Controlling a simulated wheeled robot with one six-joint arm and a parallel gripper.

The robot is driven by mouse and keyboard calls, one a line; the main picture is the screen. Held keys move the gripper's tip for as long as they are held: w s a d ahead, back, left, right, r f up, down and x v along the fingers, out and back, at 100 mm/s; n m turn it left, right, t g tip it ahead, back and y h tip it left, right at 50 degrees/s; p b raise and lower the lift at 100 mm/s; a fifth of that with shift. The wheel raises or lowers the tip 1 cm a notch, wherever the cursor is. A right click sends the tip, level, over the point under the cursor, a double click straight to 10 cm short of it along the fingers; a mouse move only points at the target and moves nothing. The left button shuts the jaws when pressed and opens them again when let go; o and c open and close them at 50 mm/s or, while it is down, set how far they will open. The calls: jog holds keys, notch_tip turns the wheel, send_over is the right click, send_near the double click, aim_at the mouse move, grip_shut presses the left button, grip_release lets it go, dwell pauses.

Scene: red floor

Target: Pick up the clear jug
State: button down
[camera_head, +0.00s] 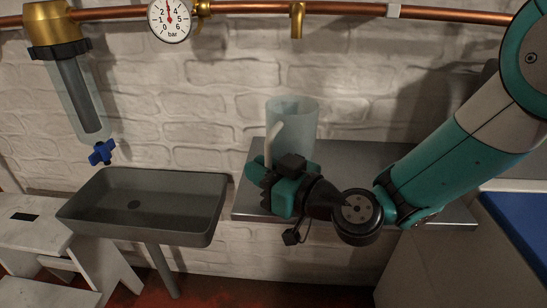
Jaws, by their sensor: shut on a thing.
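The clear jug (297,118) is a translucent, upright cylinder with a pale handle (275,144) on its left side. It stands on or just above the grey metal counter (370,158); its base is hidden behind my gripper. My gripper (262,168), teal and black, reaches in from the right in front of the jug. Its fingers are at the lower end of the handle and are shut on the jug there. The exact contact is partly hidden by the gripper body.
A dark grey sink (145,205) is left of the counter. A filter housing with a blue valve (102,152) hangs above it. A copper pipe with a pressure gauge (169,18) and brass spout (297,20) runs along the white brick wall. White steps (30,238) stand at lower left.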

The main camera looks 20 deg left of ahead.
jog(key=shift+r, duration=0.15)
jog(key=s+a+p, duration=1)
jog(key=a, duration=0.4)
jog(key=shift+s+a, duration=0.15)
jog(key=shift+s, duration=0.05)
jog(key=shift+s+a, duration=0.1)
jog(key=shift+s, duration=0.05)
dwell(0.4)
